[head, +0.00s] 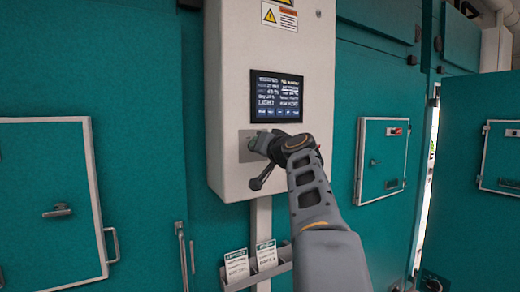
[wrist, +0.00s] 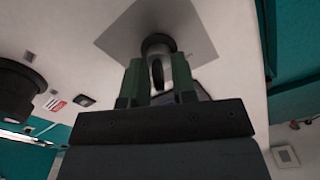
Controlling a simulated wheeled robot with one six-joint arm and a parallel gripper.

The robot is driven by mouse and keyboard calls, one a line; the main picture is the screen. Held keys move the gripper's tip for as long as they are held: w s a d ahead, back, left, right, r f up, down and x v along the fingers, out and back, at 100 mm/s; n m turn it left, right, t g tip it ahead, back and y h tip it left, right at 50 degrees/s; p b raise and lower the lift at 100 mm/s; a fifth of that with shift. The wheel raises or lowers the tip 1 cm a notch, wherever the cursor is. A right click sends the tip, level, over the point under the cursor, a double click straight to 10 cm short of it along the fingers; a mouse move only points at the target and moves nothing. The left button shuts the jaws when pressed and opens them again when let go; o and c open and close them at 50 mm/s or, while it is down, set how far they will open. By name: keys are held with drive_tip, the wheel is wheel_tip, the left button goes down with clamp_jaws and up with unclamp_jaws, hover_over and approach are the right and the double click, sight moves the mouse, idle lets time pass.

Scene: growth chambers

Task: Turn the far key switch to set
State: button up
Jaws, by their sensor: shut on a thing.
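The key switch (wrist: 158,44) is a round metal collar with a dark key, set on a square grey plate in the wrist view. The plate (head: 246,153) also shows in the head view, below the screen of the white control box; there my arm hides most of the switch. My gripper (wrist: 159,75) has its two green fingers on either side of the key, shut on it. In the head view my gripper (head: 260,144) reaches the plate from the right. The key's exact setting and any markings are not readable.
The white control box (head: 225,70) carries a lit screen (head: 277,96) just above my gripper. A rack with two cards (head: 237,266) hangs below it. Teal chamber walls with closed hatches (head: 381,160) stand on both sides.

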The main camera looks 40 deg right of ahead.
drive_tip(key=shift+f+m, duration=0.1)
drive_tip(key=shift+m, duration=0.4)
drive_tip(key=o, duration=0.6)
drive_tip(key=shift+s, duration=0.1)
drive_tip(key=s+b, duration=0.1)
drive_tip(key=s, duration=0.3)
drive_tip(key=s+a+b, duration=0.1)
drive_tip(key=s+b, duration=0.1)
drive_tip(key=s, duration=0.3)
drive_tip(key=s+b, duration=0.2)
drive_tip(key=s, duration=0.2)
drive_tip(key=shift+s+a, duration=0.25)
drive_tip(key=shift+a, duration=0.15)
